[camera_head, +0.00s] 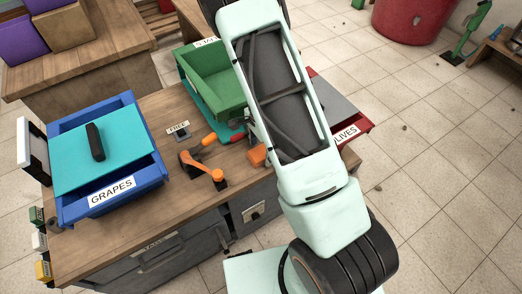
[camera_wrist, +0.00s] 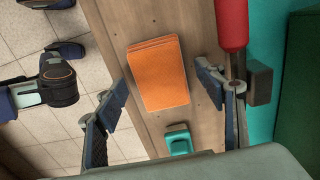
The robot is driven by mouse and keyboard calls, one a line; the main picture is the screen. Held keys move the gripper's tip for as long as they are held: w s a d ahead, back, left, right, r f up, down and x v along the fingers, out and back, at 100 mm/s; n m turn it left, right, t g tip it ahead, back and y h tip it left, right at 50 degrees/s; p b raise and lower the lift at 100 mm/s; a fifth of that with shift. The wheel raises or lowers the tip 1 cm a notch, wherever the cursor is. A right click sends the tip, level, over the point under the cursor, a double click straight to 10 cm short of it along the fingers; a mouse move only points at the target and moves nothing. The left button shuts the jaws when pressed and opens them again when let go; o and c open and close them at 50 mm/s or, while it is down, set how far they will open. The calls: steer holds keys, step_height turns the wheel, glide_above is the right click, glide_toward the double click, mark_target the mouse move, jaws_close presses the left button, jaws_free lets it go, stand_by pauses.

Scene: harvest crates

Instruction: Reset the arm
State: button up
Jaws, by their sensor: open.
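My pale mint arm (camera_head: 312,180) reaches up across the middle of the head view, over the right part of the wooden workbench. It hides my gripper there. In the wrist view my gripper (camera_wrist: 163,85) is open, with its two dark fingers spread apart and nothing gripped. Beyond the fingers lies an orange block (camera_wrist: 157,75) on the wood. It also shows in the head view (camera_head: 257,156), partly behind my arm. A small teal item (camera_wrist: 178,140) lies nearer the gripper base.
A blue crate labelled GRAPES (camera_head: 155,175) with a teal lid (camera_head: 105,148) stands on the left. A green crate (camera_head: 192,75) and a red crate labelled OLIVES (camera_head: 357,124) flank my arm. Orange-handled tools (camera_head: 203,172) lie mid-bench. Tiled floor is open to the right.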

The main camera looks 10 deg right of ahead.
step_height(320, 180, up, 10)
steer(key=p, duration=0.1)
steer(key=shift+s+p, duration=0.15)
steer(key=shift+p, duration=0.25)
steer(key=shift+d, duration=0.1)
